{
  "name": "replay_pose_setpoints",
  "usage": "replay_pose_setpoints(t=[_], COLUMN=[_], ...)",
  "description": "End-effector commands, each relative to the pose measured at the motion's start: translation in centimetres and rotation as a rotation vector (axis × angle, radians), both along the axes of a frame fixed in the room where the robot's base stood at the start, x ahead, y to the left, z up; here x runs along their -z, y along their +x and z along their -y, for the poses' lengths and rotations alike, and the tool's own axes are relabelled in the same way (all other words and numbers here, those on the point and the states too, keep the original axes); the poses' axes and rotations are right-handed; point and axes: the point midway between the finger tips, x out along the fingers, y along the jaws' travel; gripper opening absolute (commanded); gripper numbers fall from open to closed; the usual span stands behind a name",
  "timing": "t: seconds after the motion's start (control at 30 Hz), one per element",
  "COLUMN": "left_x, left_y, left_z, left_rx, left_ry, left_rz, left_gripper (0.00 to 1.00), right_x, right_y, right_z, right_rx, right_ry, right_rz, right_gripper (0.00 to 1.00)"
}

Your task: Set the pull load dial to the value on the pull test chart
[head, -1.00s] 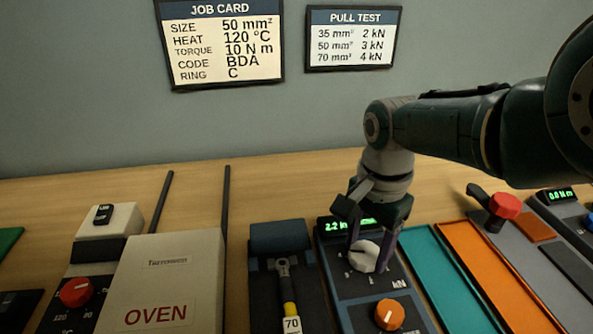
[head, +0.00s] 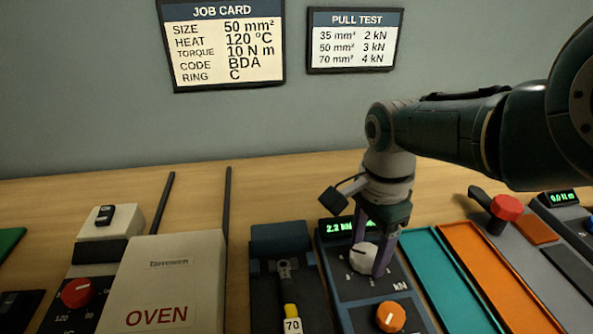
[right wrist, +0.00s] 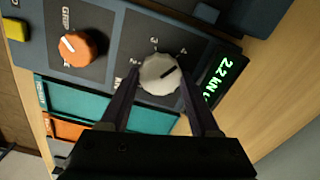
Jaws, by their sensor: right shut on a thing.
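The white pull load dial (head: 364,257) sits on a dark panel (head: 365,287) marked kN. My right gripper (head: 370,254) points down at it, with its fingers shut on either side of the knob. In the right wrist view the dial (right wrist: 159,74) lies between the fingertips, and its black pointer line aims up and right. The green display (right wrist: 215,80) reads about 2.2 kN. The pull test chart (head: 354,40) lists 35 mm² 2 kN, 50 mm² 3 kN and 70 mm² 4 kN. The job card (head: 222,45) gives size 50 mm². My left gripper is not in view.
An orange knob (head: 390,316) sits on the same panel, in front of the dial. A teal tray (head: 447,274) and an orange tray (head: 490,270) lie to the right. A black tool with a 70 tag (head: 292,325) and the oven (head: 170,285) stand to the left.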

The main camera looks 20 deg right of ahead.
Motion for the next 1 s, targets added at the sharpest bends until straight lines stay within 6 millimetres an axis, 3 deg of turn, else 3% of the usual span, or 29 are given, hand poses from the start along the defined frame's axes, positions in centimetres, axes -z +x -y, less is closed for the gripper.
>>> replay_pose_setpoints(t=[0.03, 0.07, 0.3, 0.63, 1.0], left_x=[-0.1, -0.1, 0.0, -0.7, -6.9], left_y=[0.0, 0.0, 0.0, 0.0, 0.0], left_z=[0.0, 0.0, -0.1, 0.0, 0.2], left_rx=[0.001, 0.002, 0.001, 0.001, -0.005], left_ry=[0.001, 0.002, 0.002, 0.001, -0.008], left_rz=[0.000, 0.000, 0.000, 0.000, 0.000], left_gripper=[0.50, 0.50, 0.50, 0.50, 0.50], right_x=[-0.1, -0.1, -0.1, -0.8, -7.4], right_y=[0.0, 0.0, 0.0, 0.0, 0.0], right_z=[-0.1, -0.1, -0.1, 0.0, -0.1], right_rx=[0.003, 0.003, 0.002, 0.001, 0.000], right_ry=[0.004, 0.004, 0.002, 0.001, 0.002], right_rz=[-0.001, -0.001, 0.000, 0.001, 0.001], right_gripper=[0.07, 0.66, 0.93, 0.93, 0.93])
